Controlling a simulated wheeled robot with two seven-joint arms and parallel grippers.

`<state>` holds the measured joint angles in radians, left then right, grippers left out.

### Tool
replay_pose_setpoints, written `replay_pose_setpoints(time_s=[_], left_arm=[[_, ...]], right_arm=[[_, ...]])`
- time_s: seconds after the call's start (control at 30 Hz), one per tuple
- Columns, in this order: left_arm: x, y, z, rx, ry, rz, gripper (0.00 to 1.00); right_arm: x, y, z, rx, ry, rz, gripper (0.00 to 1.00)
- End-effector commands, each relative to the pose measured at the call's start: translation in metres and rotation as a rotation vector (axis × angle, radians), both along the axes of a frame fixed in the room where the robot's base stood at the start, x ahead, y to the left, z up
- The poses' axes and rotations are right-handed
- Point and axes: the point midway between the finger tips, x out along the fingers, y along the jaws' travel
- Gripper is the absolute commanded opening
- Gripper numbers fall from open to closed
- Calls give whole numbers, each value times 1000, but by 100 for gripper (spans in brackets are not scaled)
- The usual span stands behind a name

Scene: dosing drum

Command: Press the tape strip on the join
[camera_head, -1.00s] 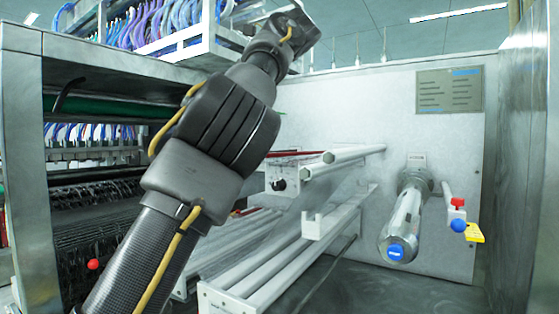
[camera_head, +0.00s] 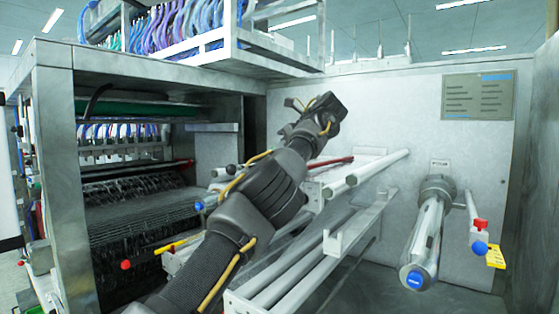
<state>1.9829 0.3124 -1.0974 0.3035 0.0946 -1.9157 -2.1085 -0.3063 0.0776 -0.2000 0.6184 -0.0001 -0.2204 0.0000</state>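My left arm comes in from the lower left and reaches up over the white roller frame (camera_head: 285,270). Its far end, with my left gripper (camera_head: 326,112), is dark and points away toward the grey back panel; I cannot make out its fingertips. A dark red bar (camera_head: 332,162) lies by the pale upper rollers (camera_head: 377,171), just below the gripper and apart from it in the picture. I cannot pick out a tape strip or a join; the arm covers part of the frame. My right gripper is not in view.
A metal roll with a blue end cap (camera_head: 415,279) sticks out of the back panel (camera_head: 400,115) at right. Beside it are a red knob (camera_head: 481,225), a blue ball (camera_head: 480,248) and a yellow tag (camera_head: 495,256). A cable rack (camera_head: 170,30) hangs above left.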

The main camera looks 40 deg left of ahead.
Motion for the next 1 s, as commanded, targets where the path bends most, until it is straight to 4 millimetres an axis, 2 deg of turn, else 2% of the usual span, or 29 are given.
replay_pose_setpoints(time_s=[0.1,0.13,0.2,0.6,0.8,1.0], left_arm=[[7,5,-8,1,3,1,0],[7,5,-22,3,1,2,0],[7,5,-34,4,0,-1,0],[6,4,-39,1,-2,-1,0],[6,4,-45,1,0,-1,0],[6,4,-44,1,0,-1,26]], right_arm=[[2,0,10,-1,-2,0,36],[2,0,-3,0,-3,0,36],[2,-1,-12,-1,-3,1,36],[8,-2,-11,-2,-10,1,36],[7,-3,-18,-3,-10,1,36],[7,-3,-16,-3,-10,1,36]])
